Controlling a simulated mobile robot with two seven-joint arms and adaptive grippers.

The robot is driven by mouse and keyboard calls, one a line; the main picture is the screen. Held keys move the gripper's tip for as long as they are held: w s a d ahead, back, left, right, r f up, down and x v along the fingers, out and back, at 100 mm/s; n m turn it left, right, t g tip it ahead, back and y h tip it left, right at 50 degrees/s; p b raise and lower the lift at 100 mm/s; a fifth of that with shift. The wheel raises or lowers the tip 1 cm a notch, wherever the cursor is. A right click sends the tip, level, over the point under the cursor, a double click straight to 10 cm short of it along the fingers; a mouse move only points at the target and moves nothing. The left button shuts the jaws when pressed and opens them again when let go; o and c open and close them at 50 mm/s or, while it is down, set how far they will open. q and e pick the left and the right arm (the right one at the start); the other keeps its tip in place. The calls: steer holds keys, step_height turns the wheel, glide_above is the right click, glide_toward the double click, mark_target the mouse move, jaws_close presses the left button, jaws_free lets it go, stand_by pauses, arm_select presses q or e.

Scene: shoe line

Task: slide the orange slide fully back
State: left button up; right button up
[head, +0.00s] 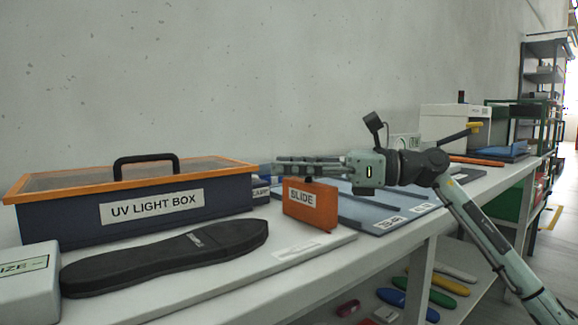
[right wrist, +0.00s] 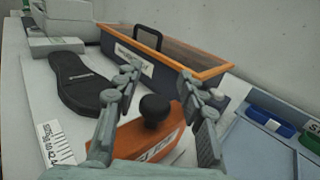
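The orange slide (head: 311,205), a block labelled SLIDE, stands upright on the pale gauge board (head: 335,239) on the bench. It also shows in the right wrist view (right wrist: 124,140), with a round black knob (right wrist: 155,108) on its top. A black shoe sole (head: 165,257) lies on the board to the left of the slide, apart from it. My right gripper (head: 281,166) reaches in from the right just above the slide. In the right wrist view its fingers (right wrist: 160,82) are spread, one on each side of the knob, with gaps. My left gripper is out of view.
A UV light box (head: 80,212) with an orange-rimmed lid and black handle stands behind the sole. A grey-white block (head: 25,284) is at the left end. Blue trays (head: 372,213) lie to the right of the slide. The wall is behind.

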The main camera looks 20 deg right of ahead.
steer(key=v, duration=1.1)
steer(key=shift+s+d, duration=0.15)
steer(key=shift+d, duration=0.15)
